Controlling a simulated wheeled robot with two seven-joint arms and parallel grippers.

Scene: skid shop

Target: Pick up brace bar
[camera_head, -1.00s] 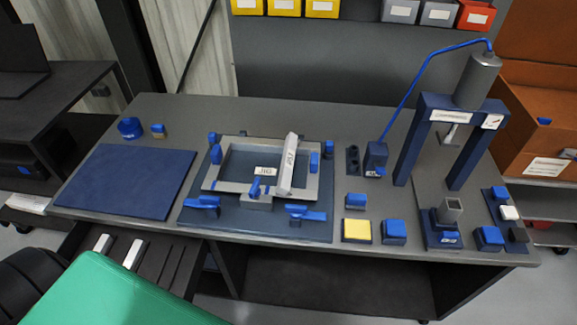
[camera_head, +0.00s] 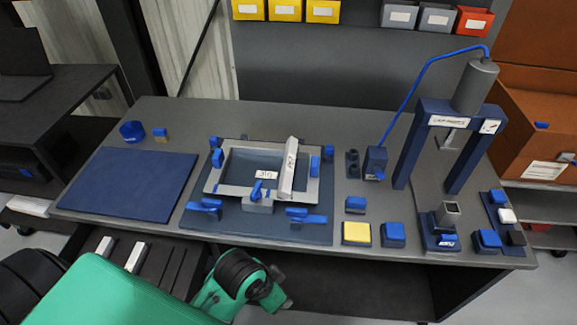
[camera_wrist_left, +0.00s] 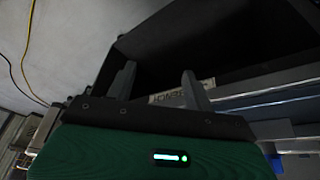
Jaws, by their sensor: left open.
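Two pale metal bars (camera_head: 105,245) lie in a dark slotted rack at the bench's front left in the head view; I cannot tell for certain that they are the brace bars. Another pale labelled bar (camera_head: 289,166) lies across the grey frame (camera_head: 225,184) in the blue jig (camera_head: 312,232). My left gripper (camera_wrist_left: 158,75) shows in the left wrist view with its two fingers apart and nothing between them. A dark cavity and light metal rails (camera_wrist_left: 275,105) lie beyond it. Its fingers do not show in the head view. My right gripper is not in view.
A blue mat (camera_head: 128,184) lies on the bench's left side. A blue press (camera_head: 408,145) stands at right, with small blue blocks and a yellow block (camera_head: 356,233) near the front edge. Bins (camera_head: 323,11) hang at the back. The rack sits below the bench edge.

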